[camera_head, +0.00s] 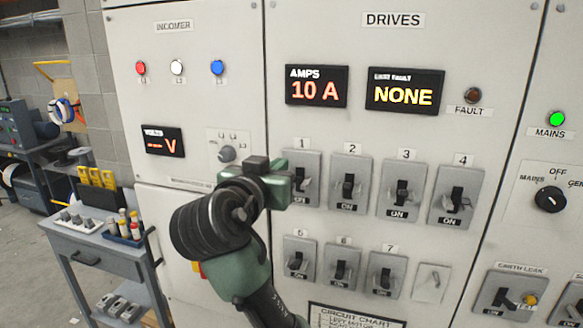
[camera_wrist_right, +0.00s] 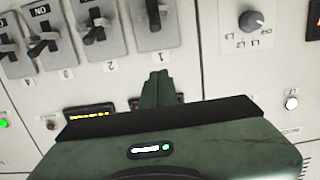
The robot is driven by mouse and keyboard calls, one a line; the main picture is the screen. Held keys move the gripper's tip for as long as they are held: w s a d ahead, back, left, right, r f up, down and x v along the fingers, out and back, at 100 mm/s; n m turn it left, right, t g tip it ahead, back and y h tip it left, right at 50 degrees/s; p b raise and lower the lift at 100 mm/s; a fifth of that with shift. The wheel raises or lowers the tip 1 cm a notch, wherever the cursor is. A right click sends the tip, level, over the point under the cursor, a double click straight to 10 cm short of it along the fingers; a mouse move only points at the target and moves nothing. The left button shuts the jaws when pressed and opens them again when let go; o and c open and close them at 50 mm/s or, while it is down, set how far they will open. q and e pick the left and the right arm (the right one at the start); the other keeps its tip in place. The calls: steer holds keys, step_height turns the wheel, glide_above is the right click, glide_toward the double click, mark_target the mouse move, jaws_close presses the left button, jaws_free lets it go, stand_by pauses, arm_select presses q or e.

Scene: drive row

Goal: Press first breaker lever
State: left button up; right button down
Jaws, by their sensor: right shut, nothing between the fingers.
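The first breaker (camera_head: 304,170), marked 1, is a grey plate with a dark lever at the left of the top breaker row under DRIVES. Its left side is close to my right gripper in the head view. My right gripper (camera_head: 277,186) is green and dark, shut and empty, just left of that breaker in the picture. In the right wrist view the closed fingers (camera_wrist_right: 156,82) point up toward the first breaker's lever (camera_wrist_right: 153,12). A gap shows between them in that picture; the depth between them is hard to tell. My left gripper is not in view.
Breakers 2 (camera_head: 349,172), 3 (camera_head: 403,182) and 4 (camera_head: 457,190) stand to the right, with a second row below. A selector knob (camera_head: 226,153) is left of the gripper. The AMPS display (camera_head: 317,87) reads 10 A. A tool cart (camera_head: 105,247) stands at left.

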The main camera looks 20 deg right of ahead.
steer(key=shift+w, duration=0.1)
steer(key=p, duration=0.6)
glide_above(297, 179)
steer(key=shift+w+a+f, duration=0.15)
steer(key=shift+a+f, duration=0.1)
steer(key=f, duration=0.1)
steer(key=s+f+p, duration=0.1)
steer(key=a+f, duration=0.1)
steer(key=f, duration=0.1)
steer(key=shift+s+f+p, duration=0.1)
steer(key=shift+s+p, duration=0.05)
steer(key=shift+p, duration=0.25)
